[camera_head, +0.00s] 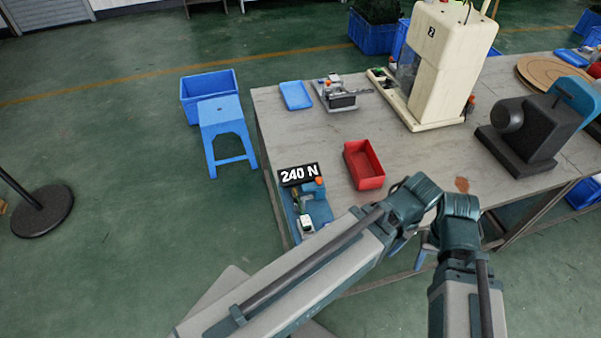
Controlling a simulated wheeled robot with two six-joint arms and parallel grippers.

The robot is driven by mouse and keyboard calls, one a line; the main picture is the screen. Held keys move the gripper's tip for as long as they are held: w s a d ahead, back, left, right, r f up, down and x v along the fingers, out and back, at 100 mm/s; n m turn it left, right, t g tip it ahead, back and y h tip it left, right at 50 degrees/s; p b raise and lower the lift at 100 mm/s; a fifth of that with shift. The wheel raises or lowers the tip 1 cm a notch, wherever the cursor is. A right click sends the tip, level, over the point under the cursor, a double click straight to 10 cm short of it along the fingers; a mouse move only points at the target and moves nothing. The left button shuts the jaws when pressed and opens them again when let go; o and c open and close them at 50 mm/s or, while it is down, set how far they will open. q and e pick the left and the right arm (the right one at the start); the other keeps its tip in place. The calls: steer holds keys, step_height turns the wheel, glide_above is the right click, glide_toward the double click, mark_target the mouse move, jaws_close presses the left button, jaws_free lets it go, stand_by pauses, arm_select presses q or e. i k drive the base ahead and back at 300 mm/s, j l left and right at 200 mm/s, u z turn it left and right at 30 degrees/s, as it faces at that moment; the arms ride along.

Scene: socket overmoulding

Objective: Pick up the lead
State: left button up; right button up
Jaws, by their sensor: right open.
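I cannot pick out the lead for sure in this view. Small parts with green and white on them (306,222) sit on a blue bench device at the table's front left corner, below a black display reading "240 N" (298,174). A red tray (364,165) stands to the right of it and looks empty. My right arm's grey and teal links cross the lower right and cover part of the table's front edge. My right gripper is open and shows no held thing; its fingers are largely hidden by these links.
A tall cream machine (450,65) stands at the table's back. A black machine (525,130) is at the right. A small fixture (342,95) and a blue tray (296,95) lie at the back left. A blue stool (223,115) stands left of the table.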

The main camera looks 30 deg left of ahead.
mark_target(306, 223)
steer(key=k+u, duration=0.2)
steer(key=u, duration=1.35)
